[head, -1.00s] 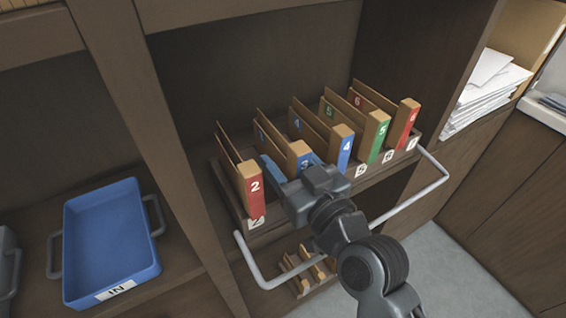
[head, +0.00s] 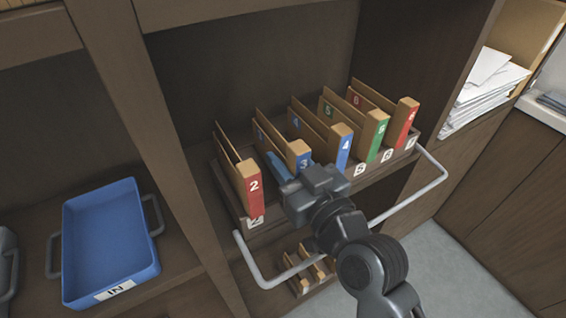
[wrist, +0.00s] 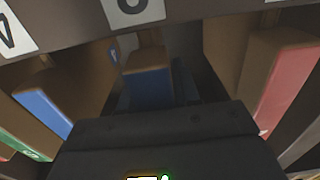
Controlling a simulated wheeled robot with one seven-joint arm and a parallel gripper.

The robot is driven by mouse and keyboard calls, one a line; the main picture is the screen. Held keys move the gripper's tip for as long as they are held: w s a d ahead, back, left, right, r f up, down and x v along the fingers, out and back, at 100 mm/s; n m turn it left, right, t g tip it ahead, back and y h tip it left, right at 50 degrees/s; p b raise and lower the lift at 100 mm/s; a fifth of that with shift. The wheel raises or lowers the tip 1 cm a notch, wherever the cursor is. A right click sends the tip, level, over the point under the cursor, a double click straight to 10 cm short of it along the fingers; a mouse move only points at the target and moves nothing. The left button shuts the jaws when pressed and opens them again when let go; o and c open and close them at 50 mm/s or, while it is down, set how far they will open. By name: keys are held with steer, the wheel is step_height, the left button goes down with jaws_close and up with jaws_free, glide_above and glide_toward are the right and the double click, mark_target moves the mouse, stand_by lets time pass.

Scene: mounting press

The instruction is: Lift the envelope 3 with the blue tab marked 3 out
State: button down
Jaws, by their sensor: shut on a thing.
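Envelope 3 (head: 297,149), brown with a blue tab marked 3, stands in the rack (head: 230,196) between the red-tabbed envelope 2 (head: 254,193) and the blue-tabbed envelope 4 (head: 343,146). My gripper (head: 300,172) reaches in from the front and is shut on envelope 3, low at its tab end. A finger shows on its left side, and the gripper body hides the lower tab. In the wrist view the blue tab of envelope 3 (wrist: 148,88) lies ahead of the dark gripper body. The envelope appears to be still seated in the rack.
Green-tabbed envelope 5 (head: 378,139) and red-tabbed envelope 6 (head: 405,123) stand to the right. A grey rail (head: 345,243) runs before the shelf. A blue IN tray (head: 110,240) is at the left, and papers (head: 490,90) are at the right.

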steer(key=shift+r, duration=0.1)
step_height(320, 180, up, 10)
steer(key=shift+p, duration=0.35)
